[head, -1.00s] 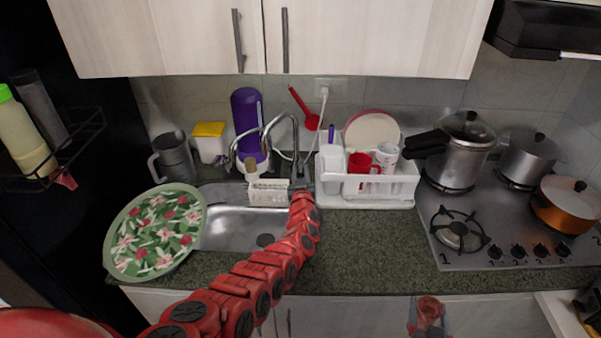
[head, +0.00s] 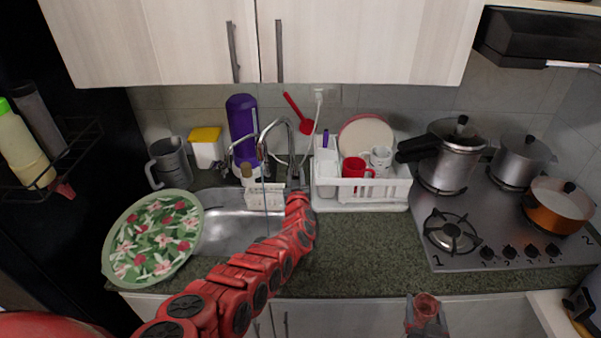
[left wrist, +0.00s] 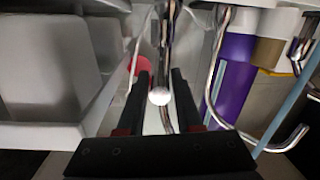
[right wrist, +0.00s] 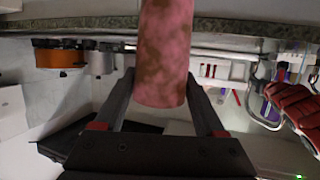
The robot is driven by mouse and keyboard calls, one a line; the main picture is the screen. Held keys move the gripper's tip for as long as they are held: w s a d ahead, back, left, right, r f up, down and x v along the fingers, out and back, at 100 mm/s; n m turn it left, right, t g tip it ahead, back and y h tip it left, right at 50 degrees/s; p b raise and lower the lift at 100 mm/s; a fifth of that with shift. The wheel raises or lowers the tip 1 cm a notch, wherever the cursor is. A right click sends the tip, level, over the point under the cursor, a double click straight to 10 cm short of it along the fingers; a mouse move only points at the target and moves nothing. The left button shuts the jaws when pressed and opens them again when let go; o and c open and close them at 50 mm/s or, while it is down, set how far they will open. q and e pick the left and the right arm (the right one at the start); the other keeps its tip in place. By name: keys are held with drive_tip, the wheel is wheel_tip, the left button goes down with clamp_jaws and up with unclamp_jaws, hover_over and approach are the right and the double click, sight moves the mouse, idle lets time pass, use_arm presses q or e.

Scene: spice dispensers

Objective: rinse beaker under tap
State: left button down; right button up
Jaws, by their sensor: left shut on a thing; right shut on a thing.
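The beaker (right wrist: 165,50) is a pinkish-brown cylinder in my right gripper (right wrist: 161,85). In the head view the beaker (head: 427,305) is low at the right of centre, in front of the counter and away from the sink (head: 228,232). The chrome tap (head: 263,135) arches over the sink, and a thin bluish water stream (head: 265,185) falls from its spout. It also shows in the left wrist view (left wrist: 285,110). My left gripper (head: 298,188) is at the tap's base, shut on the tap handle, whose white round knob (left wrist: 159,96) shows between the fingers.
A green floral tray (head: 150,240) overlaps the sink's left side. A white dish rack (head: 375,195) with cups and a plate stands right of the tap. The stove (head: 500,225) with several pots is further right. The counter front (head: 370,245) is clear.

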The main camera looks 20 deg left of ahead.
drive_tip(key=shift+r, duration=0.25)
use_arm(q)
drive_tip(key=c, duration=0.6)
unclamp_jaws()
drive_tip(key=shift+s+r, duration=0.1)
use_arm(e)
drive_tip(key=shift+r, duration=0.15)
use_arm(q)
drive_tip(key=shift+s+p, duration=0.2)
drive_tip(key=shift+p, duration=0.1)
use_arm(e)
drive_tip(key=shift+r, duration=0.25)
use_arm(q)
drive_tip(key=p+v, duration=0.2)
drive_tip(key=v, duration=0.1)
drive_tip(key=p+v, duration=0.1)
drive_tip(key=v, duration=0.1)
drive_tip(key=shift+s+d+r+p, duration=0.15)
drive_tip(key=shift+s+r+p, duration=0.1)
drive_tip(key=shift+s+p, duration=0.15)
use_arm(e)
wheel_tip(320, 180, up, 4)
drive_tip(key=shift+f, duration=0.1)
use_arm(q)
drive_tip(key=v, duration=0.5)
drive_tip(key=shift+s+d+f, duration=0.15)
drive_tip(key=shift+s+d, duration=0.05)
drive_tip(key=shift+s, duration=0.1)
